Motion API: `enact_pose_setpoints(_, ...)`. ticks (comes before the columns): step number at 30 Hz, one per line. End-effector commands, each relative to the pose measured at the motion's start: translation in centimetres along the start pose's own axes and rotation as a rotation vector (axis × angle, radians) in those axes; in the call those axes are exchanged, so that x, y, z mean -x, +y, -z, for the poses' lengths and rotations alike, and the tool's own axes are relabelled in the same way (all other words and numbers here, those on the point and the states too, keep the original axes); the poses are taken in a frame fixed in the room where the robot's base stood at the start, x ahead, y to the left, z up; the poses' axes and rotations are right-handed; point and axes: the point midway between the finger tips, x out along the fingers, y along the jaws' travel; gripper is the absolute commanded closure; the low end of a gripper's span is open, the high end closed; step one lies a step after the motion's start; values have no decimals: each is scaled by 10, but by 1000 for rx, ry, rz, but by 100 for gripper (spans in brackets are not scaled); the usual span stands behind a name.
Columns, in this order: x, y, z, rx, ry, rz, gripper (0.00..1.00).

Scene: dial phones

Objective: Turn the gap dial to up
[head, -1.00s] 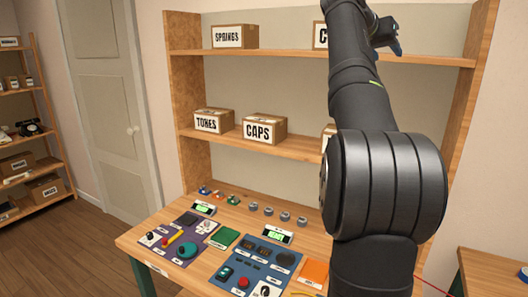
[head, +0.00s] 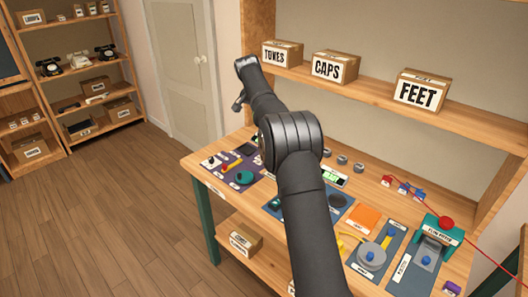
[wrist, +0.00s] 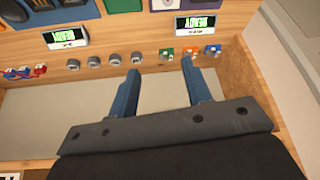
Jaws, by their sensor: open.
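No dial can be picked out as the gap dial; labels are too small to read. Several small grey knobs (head: 342,160) stand in a row at the back of the workbench. They also show in the wrist view (wrist: 115,60). A round teal dial (head: 244,177) sits on the purple panel at the bench's left. My gripper (wrist: 163,86) is open and empty, its two blue-grey fingers apart. In the wrist view the fingertips appear just below the knob row and small coloured switches (wrist: 190,53). In the head view my gripper (head: 239,103) hangs at the far end of my arm.
My arm hides part of the bench middle. Two lit displays (wrist: 195,25) stand by the knobs. A teal-framed device (head: 440,233) and an orange square (head: 364,219) are at the right. A shelf with labelled boxes (head: 336,66) rises behind the bench.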

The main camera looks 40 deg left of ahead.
Motion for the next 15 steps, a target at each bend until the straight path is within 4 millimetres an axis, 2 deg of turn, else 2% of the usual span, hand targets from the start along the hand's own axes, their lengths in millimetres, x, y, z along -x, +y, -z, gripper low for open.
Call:
enact_pose_setpoints(1,-19,-10,-11,3,-17,-2,55)
enact_pose_setpoints(3,-37,-20,-22,2,-31,-1,55)
enact_pose_setpoints(8,-56,-29,-33,-1,-46,0,55)
enact_pose_setpoints(11,-65,-30,-34,-1,-48,-1,55)
enact_pose_setpoints(15,-87,-29,-36,-1,-49,-2,55)
